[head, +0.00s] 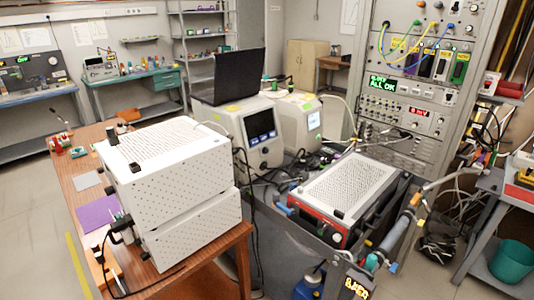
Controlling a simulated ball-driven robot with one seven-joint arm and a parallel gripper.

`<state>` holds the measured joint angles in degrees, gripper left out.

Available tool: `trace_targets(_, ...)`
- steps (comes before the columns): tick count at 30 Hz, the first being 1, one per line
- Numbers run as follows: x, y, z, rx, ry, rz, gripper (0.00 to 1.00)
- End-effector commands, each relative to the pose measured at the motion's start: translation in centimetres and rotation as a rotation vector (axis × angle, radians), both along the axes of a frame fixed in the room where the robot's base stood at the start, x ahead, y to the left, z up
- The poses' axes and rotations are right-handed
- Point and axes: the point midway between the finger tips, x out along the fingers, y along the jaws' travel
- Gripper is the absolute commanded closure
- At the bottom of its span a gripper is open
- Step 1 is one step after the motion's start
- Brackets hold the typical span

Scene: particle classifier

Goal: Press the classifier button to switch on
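No box carries a label I can read as classifier, so I cannot tell which one it is. A white instrument with a dark blue screen (261,123) stands at the middle, with a black laptop on top. A round dark control shows below its screen, too small to make out as a button. A second white instrument with a lit screen (313,122) stands just behind it to the right. A white perforated box with a red-edged front (318,233) lies in the grey cart. My gripper is not in view.
Two stacked white perforated boxes (190,219) stand on the wooden table (81,169) at left, with cables beside them. A tall rack (432,130) reading "ALL OK" stands at right. The grey cart (267,208) has hoses along its right edge. Open floor shows at far left.

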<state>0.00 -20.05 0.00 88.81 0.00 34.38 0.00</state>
Motion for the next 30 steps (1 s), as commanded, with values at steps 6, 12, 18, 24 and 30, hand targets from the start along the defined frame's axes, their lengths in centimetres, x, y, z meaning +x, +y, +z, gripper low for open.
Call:
trace_targets(6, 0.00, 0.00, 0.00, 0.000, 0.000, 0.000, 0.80)
trace_targets(12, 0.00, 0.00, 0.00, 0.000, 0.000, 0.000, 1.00)
trace_targets(18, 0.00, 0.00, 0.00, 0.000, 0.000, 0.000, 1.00)
trace_targets(24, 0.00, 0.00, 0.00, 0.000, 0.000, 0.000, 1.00)
trace_targets(30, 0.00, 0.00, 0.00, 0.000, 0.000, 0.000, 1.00)
